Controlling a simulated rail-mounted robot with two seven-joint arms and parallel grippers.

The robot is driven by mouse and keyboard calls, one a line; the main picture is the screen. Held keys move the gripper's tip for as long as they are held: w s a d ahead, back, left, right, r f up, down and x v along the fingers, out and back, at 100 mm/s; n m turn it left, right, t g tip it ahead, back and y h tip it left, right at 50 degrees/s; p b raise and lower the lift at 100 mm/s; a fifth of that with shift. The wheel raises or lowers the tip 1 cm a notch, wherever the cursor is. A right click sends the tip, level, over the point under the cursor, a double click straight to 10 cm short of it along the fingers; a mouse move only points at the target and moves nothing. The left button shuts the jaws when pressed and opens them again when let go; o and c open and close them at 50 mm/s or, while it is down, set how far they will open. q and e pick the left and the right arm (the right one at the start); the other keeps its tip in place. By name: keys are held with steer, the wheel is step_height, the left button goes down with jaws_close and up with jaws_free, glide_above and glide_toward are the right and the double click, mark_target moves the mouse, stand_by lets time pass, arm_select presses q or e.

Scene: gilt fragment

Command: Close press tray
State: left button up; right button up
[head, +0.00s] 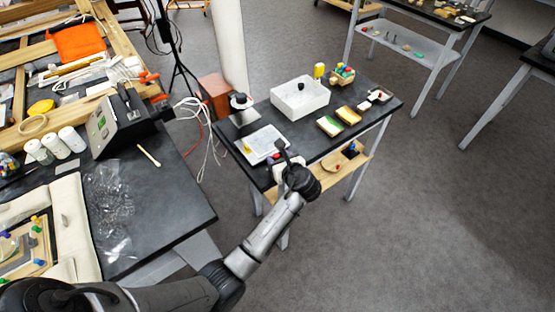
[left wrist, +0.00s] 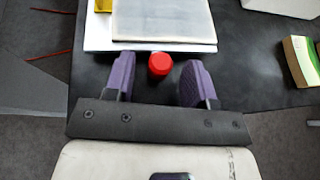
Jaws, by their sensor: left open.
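A flat white tray-like piece (head: 264,143) with a grey sheet on top lies on the black table; I take it to be the press tray. It also shows at the top of the left wrist view (left wrist: 160,47). A red round knob (left wrist: 159,65) is at its near edge; whether it is fixed to the tray I cannot tell. My left gripper (left wrist: 157,82) is open, with its purple fingers on either side of the red knob and apart from it. In the head view the left gripper (head: 281,155) is at the tray's near right edge. My right gripper is not in view.
On the same table (head: 380,100) stand a white box (head: 300,97), a yellow cylinder (head: 319,70) and several small coloured blocks (head: 348,115). A black and white object (head: 241,104) stands behind the tray. A cluttered workbench (head: 180,200) is at left. Floor is clear at right.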

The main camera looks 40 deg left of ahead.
arm_select(q)
steer(key=shift+w+a+f, duration=0.2)
steer(key=shift+a+f, duration=0.05)
steer(key=shift+a, duration=0.2)
jaws_close()
stand_by(0.3)
